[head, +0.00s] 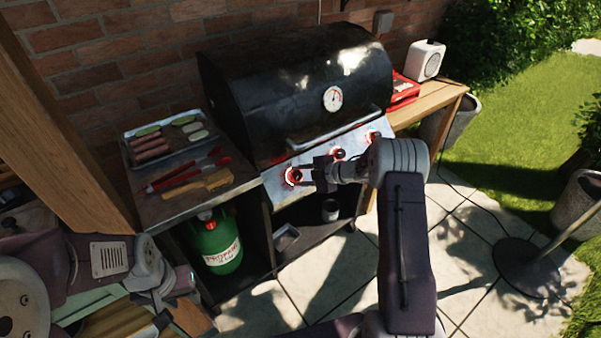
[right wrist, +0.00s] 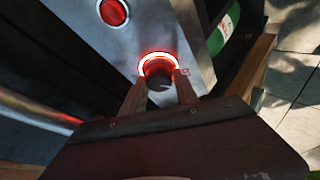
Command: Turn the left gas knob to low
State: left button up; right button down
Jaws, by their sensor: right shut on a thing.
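The left gas knob (head: 292,176) is at the panel's left end. My right gripper (head: 303,178) reaches it from the right in the head view. In the right wrist view, the two fingers of my right gripper (right wrist: 160,88) are shut on the left knob (right wrist: 158,68), one on each side. A bright red ring glows around it; its pointer is hidden. My left gripper (head: 182,284) is low at the left, away from the grill; its jaw opening is unclear.
The middle knob (head: 337,154) and right knob (head: 373,136) sit further along the panel. A food tray (head: 181,166) and red-handled tongs (head: 185,172) lie on the left shelf. A green propane bottle (head: 215,245) stands below. A white radio (head: 425,60) is at right.

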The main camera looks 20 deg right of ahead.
jog(key=shift+r+n, duration=0.1)
jog(key=shift+n, duration=0.3)
jog(key=c, duration=0.9)
grip_release()
jog(key=shift+c, duration=0.2)
jog(key=p+v, duration=0.1)
jog(key=v, duration=0.8)
